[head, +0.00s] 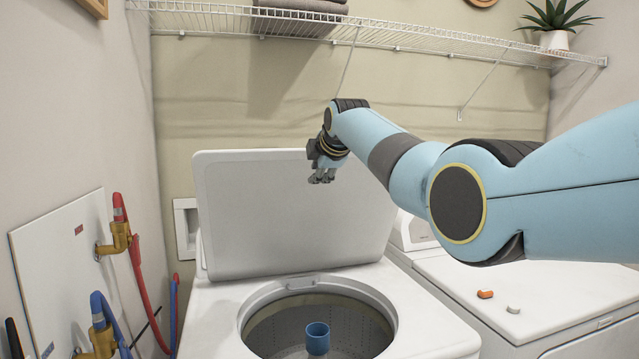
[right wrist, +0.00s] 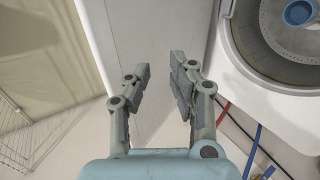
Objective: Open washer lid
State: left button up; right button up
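The white washer lid (head: 290,220) stands raised and leans back behind the round tub opening of the washer (head: 225,318). The tub and its blue agitator top (head: 318,332) are uncovered. My right gripper (head: 321,179) is by the upper right part of the lid, overlapping it in the head view. In the right wrist view, its two fingers (right wrist: 160,64) are spread apart with nothing held between them. The lid shows there as a pale panel (right wrist: 175,25) beyond the fingers, beside the open tub. Whether a finger touches the lid cannot be told. My left gripper is out of view.
Red (head: 137,270) and blue hoses (head: 108,310) hang at the left wall. A wire shelf (head: 420,42) runs above.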

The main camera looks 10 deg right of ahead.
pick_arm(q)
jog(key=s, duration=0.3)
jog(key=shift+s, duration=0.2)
pick_arm(e)
jog(key=v, duration=1.5)
jog(key=shift+f, duration=0.1)
